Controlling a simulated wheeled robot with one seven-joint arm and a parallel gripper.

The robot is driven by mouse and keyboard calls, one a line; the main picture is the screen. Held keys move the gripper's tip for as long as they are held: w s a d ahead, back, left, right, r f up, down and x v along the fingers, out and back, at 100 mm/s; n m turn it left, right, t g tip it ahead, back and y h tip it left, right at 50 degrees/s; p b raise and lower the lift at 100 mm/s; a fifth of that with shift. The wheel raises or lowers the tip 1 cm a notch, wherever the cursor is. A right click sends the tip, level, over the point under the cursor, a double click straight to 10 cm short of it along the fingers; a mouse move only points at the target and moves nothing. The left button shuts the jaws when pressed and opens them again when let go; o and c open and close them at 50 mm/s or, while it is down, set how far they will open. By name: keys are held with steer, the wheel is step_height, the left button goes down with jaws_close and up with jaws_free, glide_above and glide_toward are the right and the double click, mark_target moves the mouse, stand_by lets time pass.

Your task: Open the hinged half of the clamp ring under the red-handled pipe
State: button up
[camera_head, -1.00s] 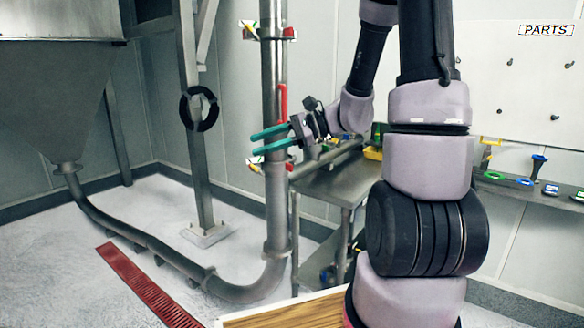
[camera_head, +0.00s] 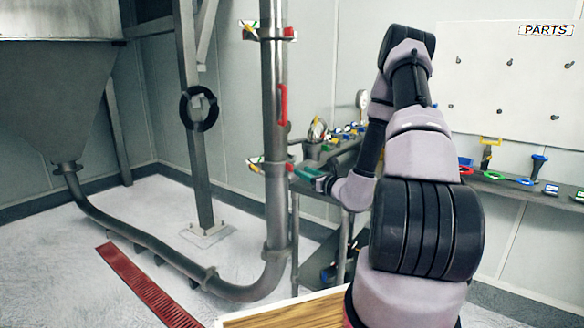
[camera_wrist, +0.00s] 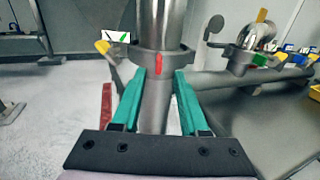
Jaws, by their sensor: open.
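The vertical steel pipe (camera_head: 274,110) carries a red handle (camera_head: 283,104). Below the handle, the clamp ring (camera_head: 272,168) goes around the pipe, with a red tab on its right and a yellow-and-white piece on its left. The ring also fills the upper middle of the wrist view (camera_wrist: 178,62), its red tab (camera_wrist: 158,63) facing me. My gripper (camera_wrist: 160,76) is open and empty, its teal fingers pointing at the ring, one on each side of the tab. In the head view my gripper (camera_head: 297,172) is just right of the ring. I cannot tell whether the fingers touch it.
A second clamp (camera_head: 268,33) sits higher on the pipe. A metal bench (camera_head: 325,188) with pipe fittings stands behind my gripper at the right. A steel post (camera_head: 190,120) with a black ring (camera_head: 199,108) stands left. The white floor (camera_head: 150,200) around it is mostly clear.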

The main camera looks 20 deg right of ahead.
mark_target(292, 166)
steer(key=x, duration=0.7)
steer(key=shift+w+a, duration=0.1)
steer(key=shift+w, duration=0.2)
jaws_close()
stand_by(1.0)
